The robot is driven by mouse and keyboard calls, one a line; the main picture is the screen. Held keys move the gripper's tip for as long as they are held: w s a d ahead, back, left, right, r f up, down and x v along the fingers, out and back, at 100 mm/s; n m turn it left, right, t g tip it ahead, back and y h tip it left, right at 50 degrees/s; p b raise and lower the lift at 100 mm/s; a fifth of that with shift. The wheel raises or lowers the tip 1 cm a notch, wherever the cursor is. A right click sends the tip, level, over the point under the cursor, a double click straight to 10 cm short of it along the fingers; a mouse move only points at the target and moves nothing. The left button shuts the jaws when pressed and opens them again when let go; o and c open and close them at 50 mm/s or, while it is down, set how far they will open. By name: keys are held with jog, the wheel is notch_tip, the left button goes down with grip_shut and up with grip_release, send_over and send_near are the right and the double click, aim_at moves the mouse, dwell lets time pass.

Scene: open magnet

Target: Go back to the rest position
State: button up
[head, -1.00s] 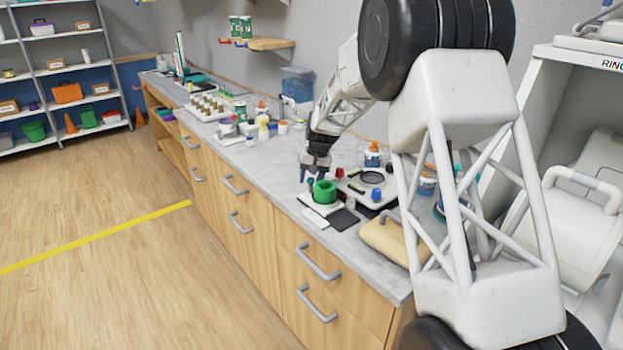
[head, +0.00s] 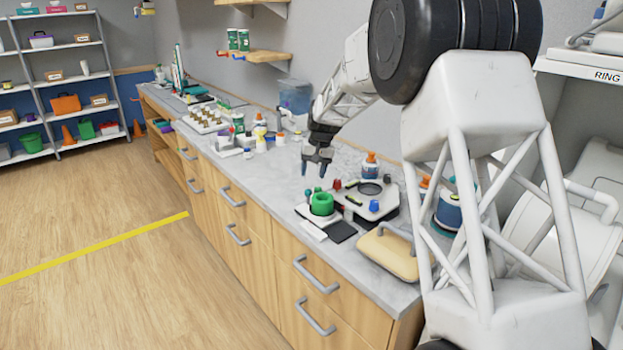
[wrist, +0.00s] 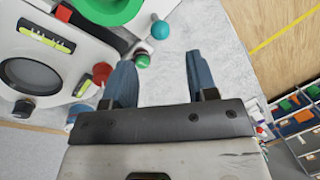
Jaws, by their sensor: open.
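My gripper (head: 317,167) is open and empty, hanging above the counter just behind the green ring-shaped piece. In the wrist view its two blue-grey fingers (wrist: 155,85) stand apart with bare counter between them. The green ring (head: 322,203) sits upright on a small white base and also shows at the top of the wrist view (wrist: 105,8). Next to it is a white device (head: 385,207) with a dark round plate, a red knob and a blue knob. A small teal ball-topped knob (wrist: 160,30) is near the fingers in the wrist view, apart from them.
The grey marble counter (head: 265,170) holds several bottles and a vial rack (head: 205,117) farther back. A beige block with a handle (head: 388,255) lies at the near end. A wall shelf (head: 255,55) is above. The air around my gripper is free.

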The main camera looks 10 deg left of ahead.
jog(key=shift+d+r, duration=0.1)
jog(key=shift+r, duration=0.2)
jog(key=s+d+r+t, duration=0.1)
jog(key=s+d+r, duration=0.4)
jog(key=s, duration=0.4)
jog(key=s+d+r+m, duration=0.1)
jog(key=s+d+r, duration=0.3)
jog(key=s+d, duration=0.35)
jog(key=s+d+r+t, duration=0.1)
jog(key=s+d+r, duration=0.35)
jog(key=s, duration=0.45)
jog(key=s+d+f, duration=0.2)
jog(key=s+d, duration=0.1)
jog(key=s, duration=0.8)
jog(key=s+d+f+m+h, duration=0.1)
jog(key=s+d, duration=0.3)
jog(key=s, duration=0.7)
jog(key=s+d+f+t+h, duration=0.1)
jog(key=s+d+f, duration=0.2)
jog(key=s, duration=0.8)
jog(key=shift+d, duration=0.65)
